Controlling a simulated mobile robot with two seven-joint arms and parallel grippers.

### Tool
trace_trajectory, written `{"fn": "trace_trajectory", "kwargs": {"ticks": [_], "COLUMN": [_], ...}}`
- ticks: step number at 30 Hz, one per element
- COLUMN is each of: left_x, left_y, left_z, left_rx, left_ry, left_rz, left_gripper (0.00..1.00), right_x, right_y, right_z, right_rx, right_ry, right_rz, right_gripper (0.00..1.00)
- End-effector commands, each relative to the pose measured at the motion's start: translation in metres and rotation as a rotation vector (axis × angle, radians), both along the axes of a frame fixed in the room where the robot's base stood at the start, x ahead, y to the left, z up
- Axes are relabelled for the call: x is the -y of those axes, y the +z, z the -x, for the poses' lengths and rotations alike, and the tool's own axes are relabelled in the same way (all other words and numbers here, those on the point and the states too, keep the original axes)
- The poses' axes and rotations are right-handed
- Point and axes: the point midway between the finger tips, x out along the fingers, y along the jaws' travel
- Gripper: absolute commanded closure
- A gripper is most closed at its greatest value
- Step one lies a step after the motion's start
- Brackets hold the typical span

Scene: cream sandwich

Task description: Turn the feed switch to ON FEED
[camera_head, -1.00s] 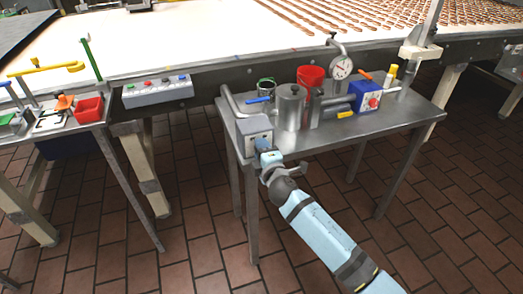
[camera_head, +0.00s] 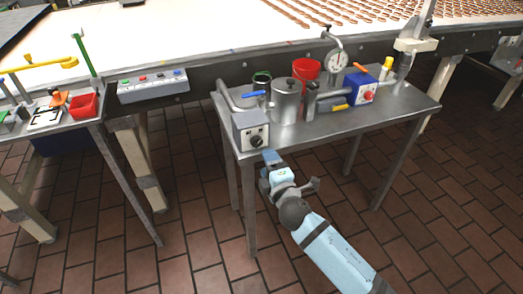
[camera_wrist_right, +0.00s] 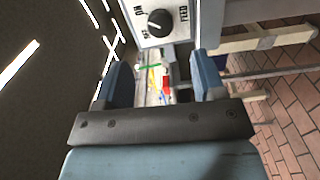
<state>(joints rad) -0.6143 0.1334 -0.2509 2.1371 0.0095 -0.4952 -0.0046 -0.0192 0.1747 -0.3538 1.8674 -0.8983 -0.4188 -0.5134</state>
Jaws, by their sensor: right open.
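The feed switch is a grey box (camera_head: 250,132) at the front left corner of the steel table, with a round black knob (camera_head: 257,141) on its front face. The right wrist view shows the knob (camera_wrist_right: 160,22) at the top, with a pale mark on it and lettering beside it, including FEED on the right; the mark's exact setting is hard to read. My right gripper (camera_head: 271,158) is open and empty, just in front of and below the knob, apart from it. In the wrist view its two blue fingers (camera_wrist_right: 160,80) stand apart. My left gripper is not in view.
The steel table (camera_head: 315,138) also holds a metal pot (camera_head: 287,102), a red cup (camera_head: 306,72), a dial gauge (camera_head: 337,62) and a blue box (camera_head: 359,88). A button panel (camera_head: 153,86) is on the conveyor's side. Open floor lies in front.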

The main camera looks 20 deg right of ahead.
Motion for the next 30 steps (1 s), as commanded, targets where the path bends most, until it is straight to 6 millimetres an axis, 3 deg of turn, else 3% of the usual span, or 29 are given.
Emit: {"fn": "trace_trajectory", "kwargs": {"ticks": [3,9,26,30], "left_x": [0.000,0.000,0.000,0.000], "left_y": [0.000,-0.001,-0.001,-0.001], "left_z": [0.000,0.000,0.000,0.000], "left_rx": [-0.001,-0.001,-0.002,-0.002], "left_ry": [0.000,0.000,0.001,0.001], "left_rz": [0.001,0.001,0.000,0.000], "left_gripper": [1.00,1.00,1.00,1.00], "right_x": [0.001,0.001,0.002,0.002], "right_y": [0.000,0.000,0.000,-0.015], "right_z": [0.024,0.044,0.048,0.061], "right_rx": [-0.001,0.000,0.000,-0.053], "right_ry": [0.000,0.000,0.000,0.002], "right_rz": [0.000,0.000,-0.001,-0.100], "right_gripper": [0.37,0.37,0.37,0.37]}}
